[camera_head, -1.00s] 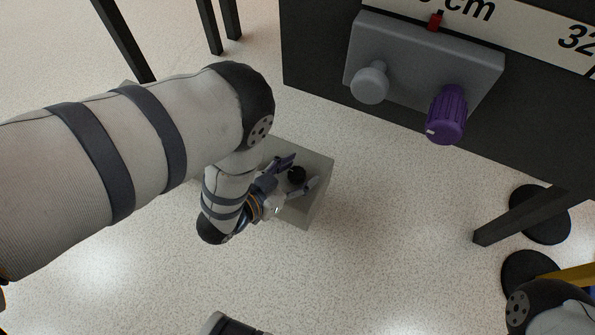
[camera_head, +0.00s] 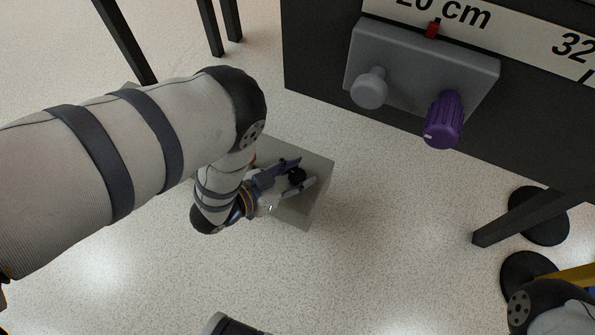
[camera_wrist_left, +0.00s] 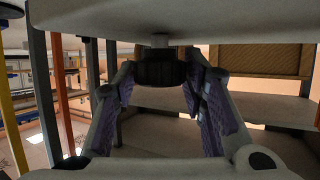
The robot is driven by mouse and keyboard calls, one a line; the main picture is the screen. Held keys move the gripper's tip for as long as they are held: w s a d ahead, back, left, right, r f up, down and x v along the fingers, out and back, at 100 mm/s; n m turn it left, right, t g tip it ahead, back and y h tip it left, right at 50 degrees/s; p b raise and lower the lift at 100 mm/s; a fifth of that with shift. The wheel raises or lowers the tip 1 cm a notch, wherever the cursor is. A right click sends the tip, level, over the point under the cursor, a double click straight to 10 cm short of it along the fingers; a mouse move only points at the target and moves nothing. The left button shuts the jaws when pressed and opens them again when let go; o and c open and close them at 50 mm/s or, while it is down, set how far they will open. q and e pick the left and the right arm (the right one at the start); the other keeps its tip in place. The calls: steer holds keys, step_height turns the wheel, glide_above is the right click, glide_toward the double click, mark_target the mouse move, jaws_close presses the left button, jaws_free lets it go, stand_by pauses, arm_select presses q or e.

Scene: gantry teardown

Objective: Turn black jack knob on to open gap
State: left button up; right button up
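The black jack knob (camera_head: 297,175) shows at a grey block (camera_head: 318,195) low in the middle of the head view. In the left wrist view the black knob (camera_wrist_left: 160,70) is ridged and joined by a short pale shaft to a pale surface above it in the picture. My left gripper (camera_head: 295,174) has its fingers spread on either side of the knob. In the left wrist view the gripper (camera_wrist_left: 160,72) fingertips are close beside the knob, with no clear grip on it. My right gripper is out of view; only part of my right arm shows at bottom right.
A grey panel (camera_head: 415,72) carries a grey knob (camera_head: 369,88) and a purple knob (camera_head: 443,120), below a ruler strip (camera_head: 480,22) with a red pointer (camera_head: 432,30). A dark leg (camera_head: 520,218) stands at right. The speckled floor below the block is open.

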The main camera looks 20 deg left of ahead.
arm_select(q)
steer(key=shift+o, duration=0.6)
steer(key=v, duration=1.2)
steer(key=shift+f, duration=0.1)
